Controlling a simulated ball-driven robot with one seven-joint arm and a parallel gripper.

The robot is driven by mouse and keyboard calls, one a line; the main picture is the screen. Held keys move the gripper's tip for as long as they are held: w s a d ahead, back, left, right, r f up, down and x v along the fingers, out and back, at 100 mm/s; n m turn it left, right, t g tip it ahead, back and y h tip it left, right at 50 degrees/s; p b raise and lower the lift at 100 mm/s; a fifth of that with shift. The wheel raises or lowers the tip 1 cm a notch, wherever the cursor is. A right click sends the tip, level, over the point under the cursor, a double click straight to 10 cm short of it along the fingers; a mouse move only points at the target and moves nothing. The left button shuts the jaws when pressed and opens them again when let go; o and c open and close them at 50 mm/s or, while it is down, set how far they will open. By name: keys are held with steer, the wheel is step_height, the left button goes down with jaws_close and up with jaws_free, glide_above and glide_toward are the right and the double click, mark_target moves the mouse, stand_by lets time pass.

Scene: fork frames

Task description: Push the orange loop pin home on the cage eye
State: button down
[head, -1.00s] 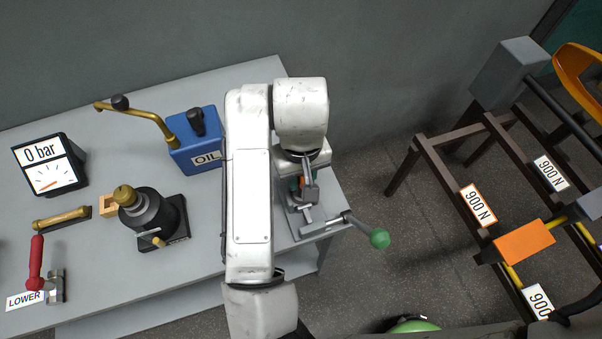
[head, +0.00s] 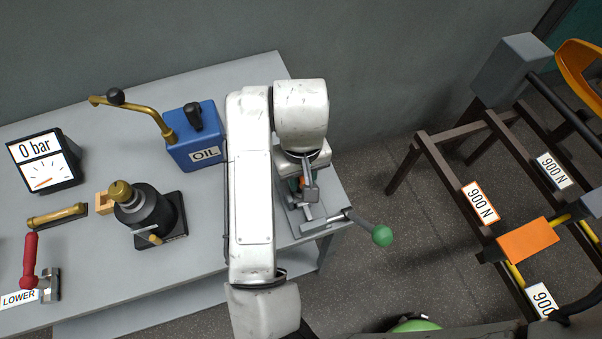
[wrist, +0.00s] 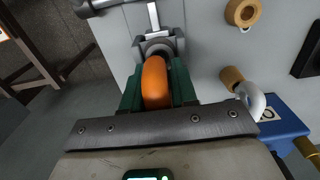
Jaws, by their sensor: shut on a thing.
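The orange loop pin (wrist: 155,82) shows in the wrist view as a rounded orange piece between the green-padded fingers of my gripper (wrist: 157,92), which is shut on it. Just beyond its tip is a grey forked metal fitting (wrist: 157,44); I cannot tell whether this is the cage eye, or how deep the pin sits. In the head view my gripper (head: 303,186) is over the right end of the bench, at a grey clamp-like fixture (head: 309,222). Only a speck of orange shows there, and my arm hides much of the fixture.
A lever with a green ball (head: 382,236) sticks out past the bench's right edge. A black jack (head: 150,215), a gauge (head: 43,162) and a red lever (head: 30,262) are further left. A dark rack (head: 455,165) stands right.

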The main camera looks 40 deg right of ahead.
steer(key=shift+f+b, duration=0.95)
steer(key=shift+f, duration=0.35)
steer(key=shift+r, duration=0.15)
steer(key=shift+r+p, duration=1.95)
steer(key=shift+r, duration=0.2)
steer(key=shift+f+b, duration=1.8)
steer(key=shift+f, duration=0.35)
steer(key=shift+r+p, duration=1.8)
steer(key=shift+r, duration=0.35)
steer(key=shift+f+b, duration=0.9)
steer(key=shift+f, duration=0.15)
